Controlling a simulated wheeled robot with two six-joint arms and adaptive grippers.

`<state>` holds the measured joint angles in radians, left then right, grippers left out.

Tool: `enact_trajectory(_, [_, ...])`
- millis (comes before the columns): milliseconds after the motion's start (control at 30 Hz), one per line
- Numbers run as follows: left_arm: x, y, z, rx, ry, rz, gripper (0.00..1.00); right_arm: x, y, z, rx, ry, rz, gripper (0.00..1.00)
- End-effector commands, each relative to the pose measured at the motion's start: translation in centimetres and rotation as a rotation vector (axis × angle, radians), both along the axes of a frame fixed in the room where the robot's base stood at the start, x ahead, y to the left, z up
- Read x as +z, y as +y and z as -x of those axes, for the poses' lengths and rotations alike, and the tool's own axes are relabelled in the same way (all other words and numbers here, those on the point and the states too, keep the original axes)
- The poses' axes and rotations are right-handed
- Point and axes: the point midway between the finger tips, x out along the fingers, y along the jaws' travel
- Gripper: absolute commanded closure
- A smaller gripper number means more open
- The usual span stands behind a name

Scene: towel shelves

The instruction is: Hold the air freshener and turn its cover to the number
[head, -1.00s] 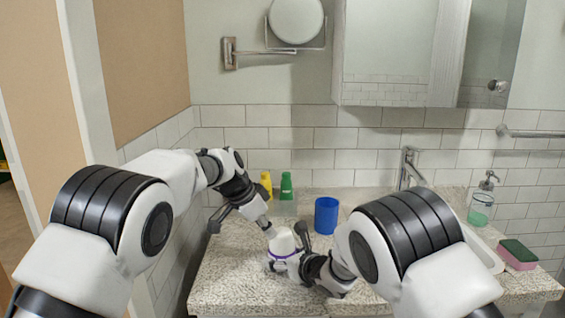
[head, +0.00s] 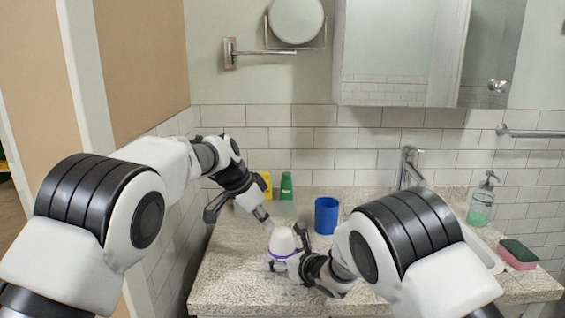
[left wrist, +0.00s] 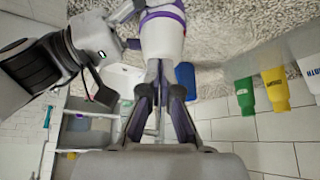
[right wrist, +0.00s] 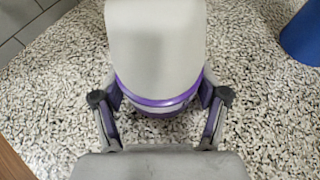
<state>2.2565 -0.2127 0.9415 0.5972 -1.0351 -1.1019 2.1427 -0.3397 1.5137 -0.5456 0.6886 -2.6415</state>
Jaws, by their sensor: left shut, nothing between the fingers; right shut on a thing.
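The air freshener (head: 282,243) is a white rounded cone with a purple ring, upright on the speckled counter. My right gripper (head: 284,262) is shut around its lower part. In the right wrist view the fingers (right wrist: 160,103) press on both sides near the purple ring (right wrist: 158,100). My left gripper (head: 270,226) is shut and empty, pointing down just beside the top of the cover. In the left wrist view its fingertips (left wrist: 160,66) lie close to the white cover (left wrist: 162,40); whether they touch it I cannot tell. No number is readable on the freshener.
A blue cup (head: 326,215) stands behind and right of the freshener. A green bottle (head: 286,186) and a yellow bottle (head: 266,184) stand at the back wall. The sink faucet (head: 409,167), soap dispenser (head: 481,203) and sponge (head: 517,254) are at the right. The counter front is clear.

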Motion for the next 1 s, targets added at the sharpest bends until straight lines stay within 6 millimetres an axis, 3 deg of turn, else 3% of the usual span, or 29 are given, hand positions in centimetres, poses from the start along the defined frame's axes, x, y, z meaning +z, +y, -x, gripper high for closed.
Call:
enact_trajectory(200, [2.9, 0.0, 0.0, 0.000, -0.001, 0.000, 1.00, -0.1, 0.0, 0.0, 0.000, 0.001, 0.001, 0.72])
enact_trajectory(633, [4.2, 0.8, -0.5, 0.001, -0.001, 0.002, 1.00, -0.1, 0.0, 0.0, 0.000, 0.001, 0.000, 0.72])
enact_trajectory(767, [3.5, 0.7, -0.5, 0.001, 0.002, 0.001, 1.00, -0.1, 0.0, 0.0, 0.000, 0.001, 0.000, 0.72])
enact_trajectory(1000, [0.1, 0.7, -0.4, 0.002, 0.003, 0.001, 1.00, -0.1, 0.0, 0.0, 0.000, 0.001, 0.000, 0.72])
